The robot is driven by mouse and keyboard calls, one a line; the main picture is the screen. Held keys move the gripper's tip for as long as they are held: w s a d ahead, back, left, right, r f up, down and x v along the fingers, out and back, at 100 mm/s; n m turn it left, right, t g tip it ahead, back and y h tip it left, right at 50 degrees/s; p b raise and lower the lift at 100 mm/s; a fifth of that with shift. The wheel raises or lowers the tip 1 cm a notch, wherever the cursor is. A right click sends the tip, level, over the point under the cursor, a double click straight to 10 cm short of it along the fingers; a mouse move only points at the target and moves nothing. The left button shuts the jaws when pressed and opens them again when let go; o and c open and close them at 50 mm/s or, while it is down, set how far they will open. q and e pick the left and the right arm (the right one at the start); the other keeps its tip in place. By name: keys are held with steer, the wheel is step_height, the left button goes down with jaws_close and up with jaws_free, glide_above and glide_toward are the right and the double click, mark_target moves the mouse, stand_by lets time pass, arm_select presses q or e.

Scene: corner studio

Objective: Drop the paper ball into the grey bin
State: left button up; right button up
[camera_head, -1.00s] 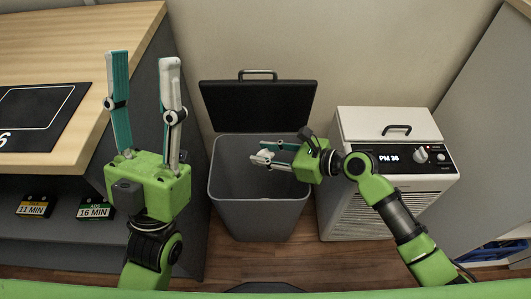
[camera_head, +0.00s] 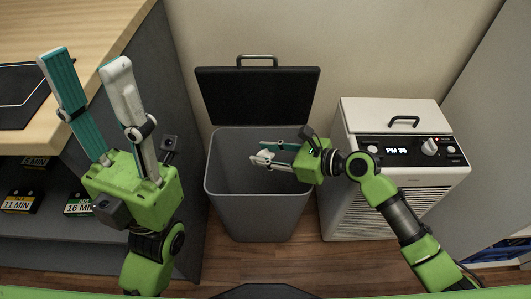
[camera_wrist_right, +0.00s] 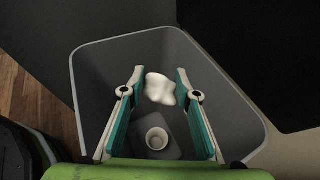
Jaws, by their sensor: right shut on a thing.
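The paper ball (camera_wrist_right: 160,90) is a white crumpled lump between the fingertips of my right gripper (camera_head: 259,152) in the right wrist view. My right gripper is shut on it and holds it over the open mouth of the grey bin. The grey bin (camera_head: 257,218) stands on the floor in the middle of the head view, with its black lid (camera_head: 257,95) raised at the back. Its inside also shows in the right wrist view. My left gripper (camera_head: 83,62) is open and empty, well left of the bin, beside the wooden desk.
A white cup-like thing (camera_wrist_right: 156,139) lies at the bottom of the bin. A white appliance (camera_head: 392,175) with a "PM 36" display stands right of the bin, close under my right arm. The wooden desk (camera_head: 105,35) is at the left, with small labelled boxes (camera_head: 20,201) on a shelf below.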

steer(key=o, duration=0.8)
steer(key=shift+c, duration=0.2)
steer(key=v, duration=0.7)
steer(key=shift+d, duration=0.2)
steer(key=shift+s, duration=0.15)
